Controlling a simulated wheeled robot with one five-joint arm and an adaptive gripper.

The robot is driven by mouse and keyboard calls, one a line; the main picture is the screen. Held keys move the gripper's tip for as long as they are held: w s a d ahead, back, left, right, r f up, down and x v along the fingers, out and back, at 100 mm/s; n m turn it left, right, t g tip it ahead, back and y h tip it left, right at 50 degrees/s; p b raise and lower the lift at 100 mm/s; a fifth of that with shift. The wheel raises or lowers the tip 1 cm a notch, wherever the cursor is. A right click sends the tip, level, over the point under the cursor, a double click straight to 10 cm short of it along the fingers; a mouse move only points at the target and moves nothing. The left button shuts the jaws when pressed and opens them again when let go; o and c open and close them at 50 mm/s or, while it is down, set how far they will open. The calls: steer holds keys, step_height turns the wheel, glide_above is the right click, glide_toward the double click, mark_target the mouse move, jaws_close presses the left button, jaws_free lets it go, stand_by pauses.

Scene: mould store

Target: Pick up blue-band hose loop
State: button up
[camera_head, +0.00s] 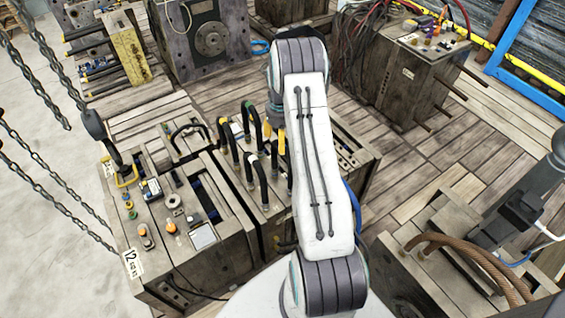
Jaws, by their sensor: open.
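Several upright black hose loops (262,184) stand on the dark mould block in the middle of the head view. One carries a green band near its top, and another has a pale band. The bands are small here, and I cannot tell for sure which loop has the blue one. My gripper (275,136) is open above the right side of these loops, with its yellow fingertips apart. I see nothing between them. My arm covers the right part of the block and may hide some hoses.
A mould block (215,262) with small fittings stands at left front. Chains (45,60) hang at the far left. A block with cables (408,82) stands at upper right, and a brown rope loop (470,255) lies at lower right. Plank floor (450,165) is clear at right.

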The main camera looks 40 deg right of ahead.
steer(key=shift+f+p, duration=0.9)
steer(key=shift+f, duration=1.7)
steer(key=shift+o, duration=0.2)
steer(key=shift+w+r, duration=0.1)
jaws_close()
